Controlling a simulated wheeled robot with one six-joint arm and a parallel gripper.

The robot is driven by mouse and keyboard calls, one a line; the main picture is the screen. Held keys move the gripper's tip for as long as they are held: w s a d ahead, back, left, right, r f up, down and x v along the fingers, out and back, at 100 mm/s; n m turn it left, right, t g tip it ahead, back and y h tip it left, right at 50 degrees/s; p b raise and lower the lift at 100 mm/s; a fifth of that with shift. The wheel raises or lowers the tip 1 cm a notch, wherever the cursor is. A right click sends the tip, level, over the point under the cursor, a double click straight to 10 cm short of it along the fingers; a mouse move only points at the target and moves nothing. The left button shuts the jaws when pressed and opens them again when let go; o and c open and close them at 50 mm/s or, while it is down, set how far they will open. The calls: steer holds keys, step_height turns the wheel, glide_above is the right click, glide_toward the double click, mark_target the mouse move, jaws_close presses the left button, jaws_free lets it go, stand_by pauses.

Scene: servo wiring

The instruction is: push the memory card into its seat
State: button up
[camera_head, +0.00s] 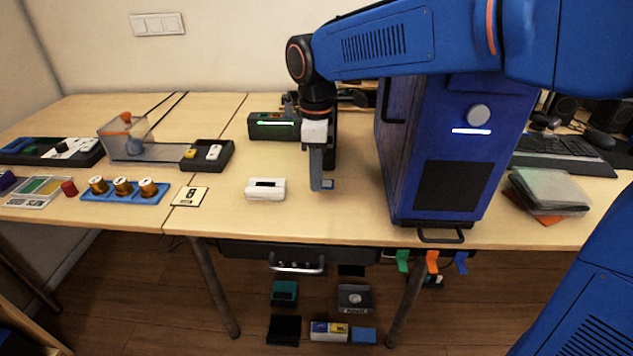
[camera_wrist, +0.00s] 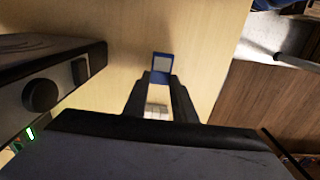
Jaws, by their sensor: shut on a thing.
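The memory card (camera_head: 327,184) is a small blue card with a pale face. My gripper (camera_head: 318,180) is shut on it and holds it low over the table; I cannot tell the exact height. In the wrist view the card (camera_wrist: 161,65) sticks out past the tips of the two dark fingers (camera_wrist: 159,80). A white block with a dark slot-like strip, likely the seat (camera_head: 265,189), lies on the table left of my gripper, apart from the card. A pale patch shows between the fingers in the wrist view; I cannot tell what it is.
A blue computer tower (camera_head: 441,150) stands close on the right. A dark box with a green light (camera_head: 272,126) is behind my gripper. A pale card with a dark mark (camera_head: 189,196) and a blue spool tray (camera_head: 124,190) lie left. The table's front edge is close.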

steer(key=shift+f, duration=1.5)
steer(key=shift+f, duration=0.1)
steer(key=o, duration=1.1)
